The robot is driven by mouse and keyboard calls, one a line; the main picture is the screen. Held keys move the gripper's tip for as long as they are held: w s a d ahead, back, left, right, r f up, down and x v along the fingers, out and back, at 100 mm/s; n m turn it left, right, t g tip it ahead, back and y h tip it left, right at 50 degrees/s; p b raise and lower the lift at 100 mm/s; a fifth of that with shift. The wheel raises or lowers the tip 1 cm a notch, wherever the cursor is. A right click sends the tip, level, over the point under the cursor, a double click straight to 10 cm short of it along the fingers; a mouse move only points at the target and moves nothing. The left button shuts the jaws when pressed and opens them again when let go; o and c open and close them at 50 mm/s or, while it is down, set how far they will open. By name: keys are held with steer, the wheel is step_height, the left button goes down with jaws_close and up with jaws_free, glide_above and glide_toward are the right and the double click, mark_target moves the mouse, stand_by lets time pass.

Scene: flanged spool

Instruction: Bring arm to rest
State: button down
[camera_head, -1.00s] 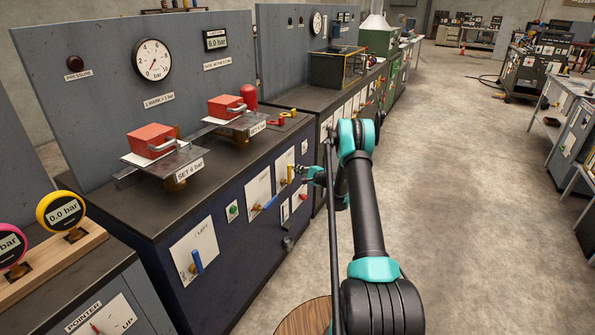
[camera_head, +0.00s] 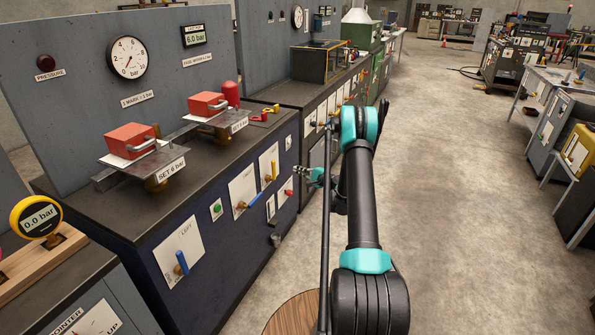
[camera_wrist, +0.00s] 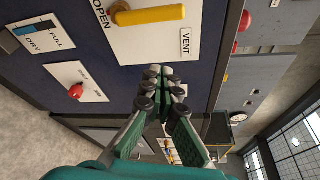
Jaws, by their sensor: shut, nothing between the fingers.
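My gripper (camera_head: 314,174) is in front of the dark blue panel of the bench, to the right of the yellow handle (camera_head: 273,170), and apart from it. In the wrist view its fingers (camera_wrist: 160,88) are closed together with nothing between them. The yellow handle (camera_wrist: 150,15) there sits on a white plate marked OPEN and VENT, beyond the fingertips. A red knob (camera_wrist: 76,91) on another white plate lies to the left of the fingers. My arm is stretched out forward, bent at the teal joint.
The bench (camera_head: 120,215) runs along the left, carrying red blocks (camera_head: 130,141) on metal plates. A blue lever (camera_head: 182,262) sticks out from its front. Open concrete floor (camera_head: 440,200) lies to the right of my arm. Tables and cabinets (camera_head: 560,130) stand farther right.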

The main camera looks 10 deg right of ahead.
steer(key=s+a+r+n+g+h, duration=0.25)
steer(key=s+a+r+n, duration=0.35)
steer(key=s, duration=0.5)
steer(key=s+a+r+n+g+h, duration=0.1)
steer(key=s+a+r+n+g, duration=0.25)
steer(key=s+r, duration=0.6)
steer(key=s+d+f+n+g+h, duration=0.1)
steer(key=s+d+n+h, duration=0.1)
steer(key=s, duration=1.4)
steer(key=s+d+f+n+g+h, duration=0.2)
steer(key=s+d+n+h, duration=0.1)
steer(key=s, duration=1.4)
steer(key=shift+s+d+f+h, duration=0.15)
steer(key=shift+d+f+h, duration=0.05)
steer(key=shift+d+h, duration=0.45)
steer(key=shift+a, duration=0.15)
